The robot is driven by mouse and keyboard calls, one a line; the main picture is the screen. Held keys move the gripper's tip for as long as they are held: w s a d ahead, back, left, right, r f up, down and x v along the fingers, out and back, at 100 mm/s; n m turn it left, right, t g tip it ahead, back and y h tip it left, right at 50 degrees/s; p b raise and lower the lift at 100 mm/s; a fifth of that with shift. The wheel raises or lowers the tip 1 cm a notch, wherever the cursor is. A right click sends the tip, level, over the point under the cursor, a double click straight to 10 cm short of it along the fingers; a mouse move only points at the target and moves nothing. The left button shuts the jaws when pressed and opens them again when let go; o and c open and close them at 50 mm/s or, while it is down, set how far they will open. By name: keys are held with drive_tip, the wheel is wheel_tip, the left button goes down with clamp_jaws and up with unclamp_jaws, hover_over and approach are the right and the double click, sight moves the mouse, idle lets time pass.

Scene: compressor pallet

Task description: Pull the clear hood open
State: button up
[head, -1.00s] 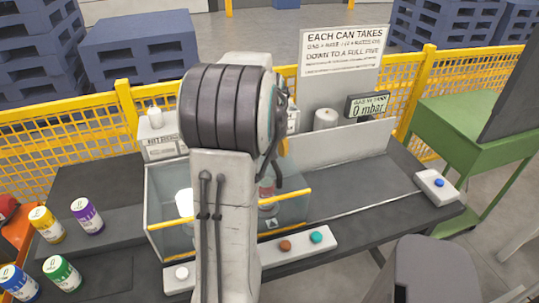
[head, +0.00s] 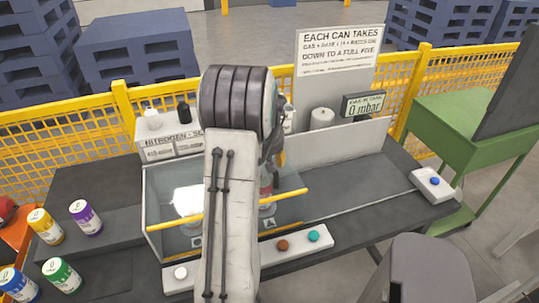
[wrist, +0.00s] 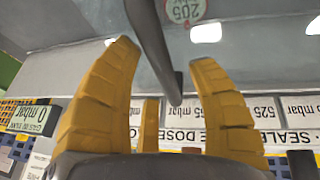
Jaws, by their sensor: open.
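The clear hood (head: 160,205) is a glass-sided box with yellow edge strips on the dark bench in the head view. My arm covers its middle, and a bright white patch shows inside it. In the head view my gripper is mostly hidden behind my arm.
Purple (head: 86,217), yellow, blue and green cans stand left of the hood. A button strip (head: 290,243) lies in front. A gauge (head: 363,106) reads 0 mbar behind. A blue-button box (head: 434,183) sits right. Yellow mesh fencing (head: 70,150) runs behind.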

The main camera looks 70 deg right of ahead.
drive_tip(key=shift+c, duration=0.5)
clamp_jaws()
